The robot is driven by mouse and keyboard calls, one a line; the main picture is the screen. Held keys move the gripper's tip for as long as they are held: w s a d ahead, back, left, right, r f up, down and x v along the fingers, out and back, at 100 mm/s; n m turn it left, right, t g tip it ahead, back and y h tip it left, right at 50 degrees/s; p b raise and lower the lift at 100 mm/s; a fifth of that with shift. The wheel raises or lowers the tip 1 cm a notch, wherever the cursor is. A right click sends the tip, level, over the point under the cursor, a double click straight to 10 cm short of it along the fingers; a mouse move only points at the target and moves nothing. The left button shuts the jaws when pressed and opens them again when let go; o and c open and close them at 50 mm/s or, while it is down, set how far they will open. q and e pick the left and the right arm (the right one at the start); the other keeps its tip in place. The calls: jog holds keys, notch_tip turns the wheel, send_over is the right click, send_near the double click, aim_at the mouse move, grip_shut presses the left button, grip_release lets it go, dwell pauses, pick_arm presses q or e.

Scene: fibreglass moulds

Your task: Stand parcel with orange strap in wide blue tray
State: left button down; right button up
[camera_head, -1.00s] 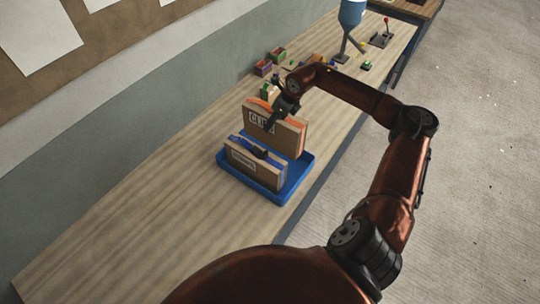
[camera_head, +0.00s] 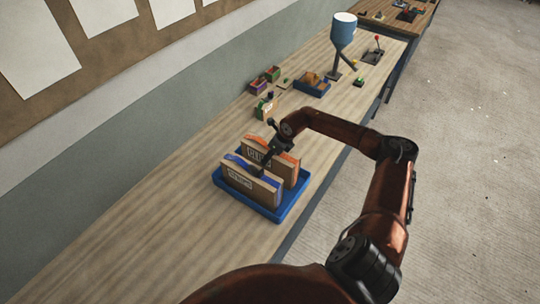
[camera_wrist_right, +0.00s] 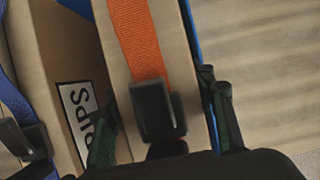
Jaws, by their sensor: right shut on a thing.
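The parcel with orange strap (camera_head: 290,167) is upright inside the wide blue tray (camera_head: 262,213), behind the parcel with blue strap (camera_head: 245,184). The front parcel hides its lower part, so I cannot tell if it touches the tray floor. My right gripper (camera_head: 271,152) is shut on its top edge. In the right wrist view the orange strap (camera_wrist_right: 135,35) and its dark buckle lie between the fingers (camera_wrist_right: 160,135), one on each side of the parcel. My left gripper is not in view.
The parcel with blue strap stands upright in the tray's near part. Beyond the tray are small boxes (camera_head: 264,108), another blue tray (camera_head: 312,88) with things in it, and a blue-topped funnel stand (camera_head: 343,35). The wooden bench (camera_head: 150,220) is clear at the near left.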

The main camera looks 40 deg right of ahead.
jog(key=shift+a, duration=0.1)
jog(key=o, duration=1.7)
jog(key=b+v, duration=0.1)
jog(key=v, duration=1.1)
jog(key=shift+s+b, duration=0.1)
jog(key=shift+b, duration=0.3)
